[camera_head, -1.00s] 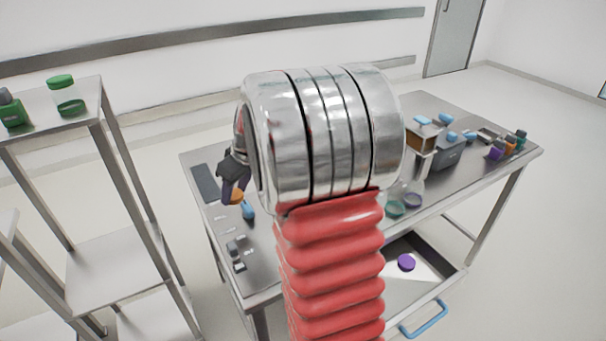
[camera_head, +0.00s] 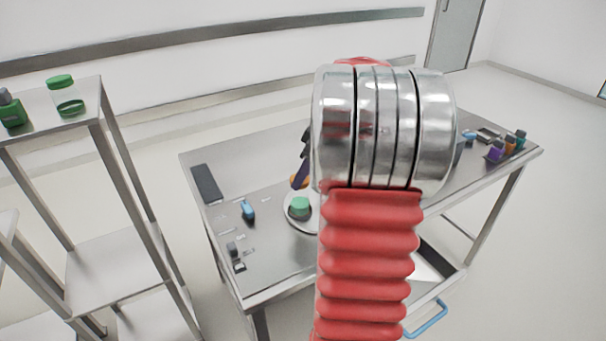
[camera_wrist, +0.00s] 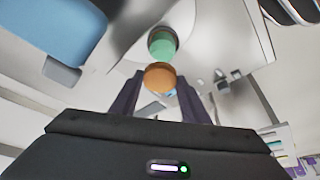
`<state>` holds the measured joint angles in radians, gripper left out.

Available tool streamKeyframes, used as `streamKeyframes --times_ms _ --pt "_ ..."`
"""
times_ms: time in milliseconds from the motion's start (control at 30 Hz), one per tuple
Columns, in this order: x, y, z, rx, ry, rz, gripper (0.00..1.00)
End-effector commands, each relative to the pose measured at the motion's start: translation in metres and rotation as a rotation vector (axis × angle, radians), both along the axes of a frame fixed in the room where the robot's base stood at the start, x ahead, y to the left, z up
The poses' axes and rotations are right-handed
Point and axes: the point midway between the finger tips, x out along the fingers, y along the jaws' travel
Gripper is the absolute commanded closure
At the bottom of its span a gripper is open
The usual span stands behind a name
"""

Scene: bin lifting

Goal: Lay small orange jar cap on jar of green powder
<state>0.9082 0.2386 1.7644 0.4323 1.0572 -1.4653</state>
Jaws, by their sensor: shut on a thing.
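My gripper (camera_head: 301,170) is shut on the small orange jar cap (camera_wrist: 160,77), which sits between the fingertips in the wrist view. In the head view the cap (camera_head: 298,181) is partly hidden by the fingers and arm. A round green-topped item (camera_head: 299,207), which looks like the jar of green powder, stands on a round silver plate (camera_head: 290,221) on the table. It also shows in the wrist view (camera_wrist: 162,42), just beyond the cap. The cap is held apart from it; I cannot tell the exact height.
A blue item (camera_head: 248,209), a dark pad (camera_head: 206,183) and small dark blocks (camera_head: 235,255) lie on the table's left. A shelf rack (camera_head: 100,120) with green containers stands at the left. My arm hides the table's middle.

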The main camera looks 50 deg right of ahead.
Motion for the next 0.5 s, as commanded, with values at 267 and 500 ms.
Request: streamKeyframes --times_ms 267,500 --pt "0.000 0.001 -0.005 0.001 0.001 -0.001 0.79" --pt "0.000 0.001 -0.018 0.002 0.002 0.000 0.79"
